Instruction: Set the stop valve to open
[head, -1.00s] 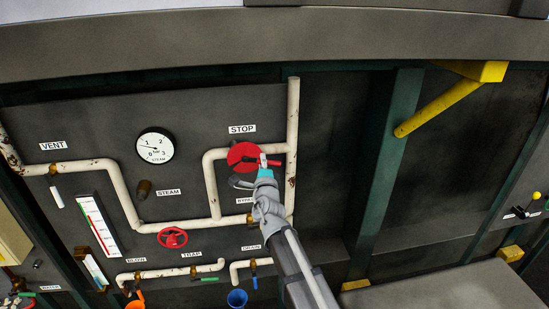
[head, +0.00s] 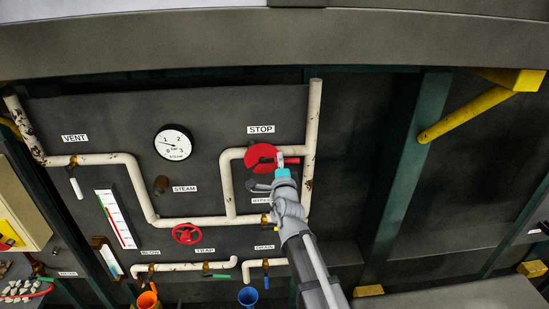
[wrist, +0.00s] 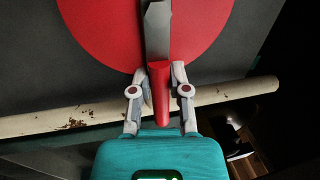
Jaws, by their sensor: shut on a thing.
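The stop valve is a red disc (head: 262,157) under the STOP label (head: 261,129), on a rusty white pipe loop. It fills the top of the wrist view (wrist: 100,25). A grey lever (wrist: 157,35) with a red grip (wrist: 162,88) crosses the disc and reaches past its edge. In the head view the red grip (head: 293,161) points right, about level. My gripper (head: 281,158) is at the lever from below. In the wrist view its two fingers (wrist: 160,90) are shut on the red grip, one each side. My fingers hide part of the lever in the head view.
A white vertical pipe (head: 313,120) stands just right of the valve. A dark handle (head: 262,186) sits just below the disc, near the BYPASS label. A red handwheel (head: 187,234) is lower left. A yellow brace (head: 465,113) and green post (head: 403,160) are further right.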

